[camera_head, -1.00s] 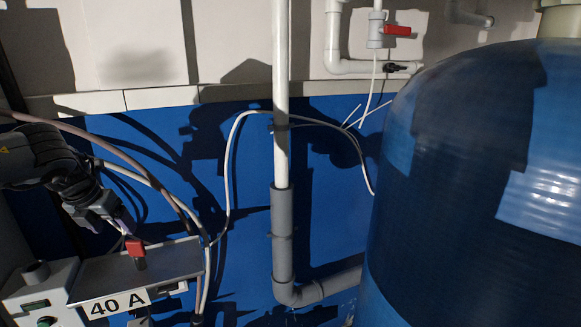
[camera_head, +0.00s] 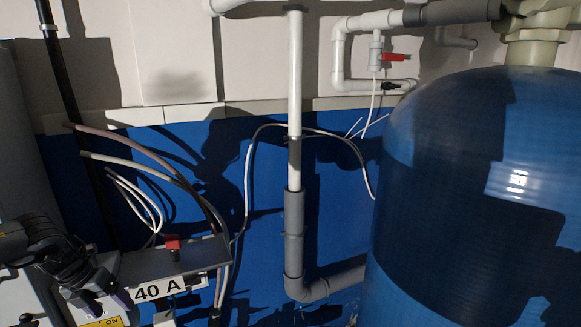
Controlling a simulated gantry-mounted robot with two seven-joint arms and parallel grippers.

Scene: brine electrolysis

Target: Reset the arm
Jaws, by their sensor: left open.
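My left arm comes in at the lower left corner. Its dark gripper (camera_head: 108,299) is open and empty, at the left end of the grey box marked "40 A" (camera_head: 160,289). A red switch handle (camera_head: 172,243) stands on top of this box, to the right of and above the gripper, apart from it. My right gripper is not in view.
A large blue tank (camera_head: 455,180) fills the right side. A vertical white and grey pipe (camera_head: 294,225) runs down the blue wall in the middle. Cables (camera_head: 190,185) hang behind the box. A red-handled valve (camera_head: 394,57) sits at upper right.

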